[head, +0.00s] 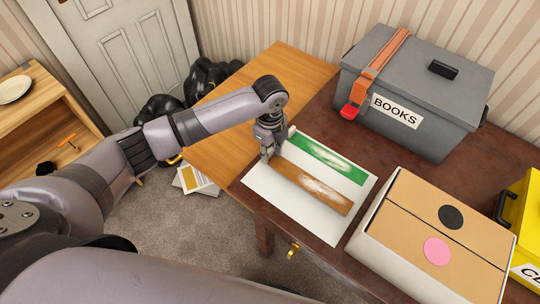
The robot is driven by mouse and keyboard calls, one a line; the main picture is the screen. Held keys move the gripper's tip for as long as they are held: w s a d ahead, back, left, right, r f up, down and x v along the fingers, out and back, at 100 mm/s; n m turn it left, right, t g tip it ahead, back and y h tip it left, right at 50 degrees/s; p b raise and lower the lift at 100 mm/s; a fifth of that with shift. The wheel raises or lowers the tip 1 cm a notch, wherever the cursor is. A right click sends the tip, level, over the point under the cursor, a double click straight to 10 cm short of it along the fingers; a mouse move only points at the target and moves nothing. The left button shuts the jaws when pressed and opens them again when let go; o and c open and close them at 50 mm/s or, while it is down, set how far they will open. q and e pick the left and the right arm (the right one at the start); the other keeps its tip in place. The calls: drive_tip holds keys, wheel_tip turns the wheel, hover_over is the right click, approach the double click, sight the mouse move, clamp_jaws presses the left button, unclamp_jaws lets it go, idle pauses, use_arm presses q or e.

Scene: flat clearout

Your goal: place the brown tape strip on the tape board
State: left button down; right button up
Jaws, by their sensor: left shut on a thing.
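The brown tape strip (312,188) lies flat over the white tape board (281,207), slanting down to the right, with a pale glare on it. I cannot tell whether it touches the board. A green strip (325,158) lies on the board behind it, roughly parallel and apart from it. My left gripper (268,158) points down at the left end of the brown strip and is shut on that end. Its fingertips partly hide the strip's end. My right gripper is not in view.
A grey BOOKS box (412,85) with an orange strap stands behind the board on the dark table (330,121). A cardboard-topped box (437,222) stands close to the board's right. A yellow case (524,222) is at far right. Black bags (160,108) lie on the floor.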

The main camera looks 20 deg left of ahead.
sight(270, 157)
use_arm(q)
drive_tip(key=shift+f, duration=1.6)
drive_tip(key=c, duration=1.3)
unclamp_jaws()
wheel_tip(270, 157, up, 12)
drive_tip(key=shift+r, duration=0.2)
drive_tip(key=shift+f, duration=0.1)
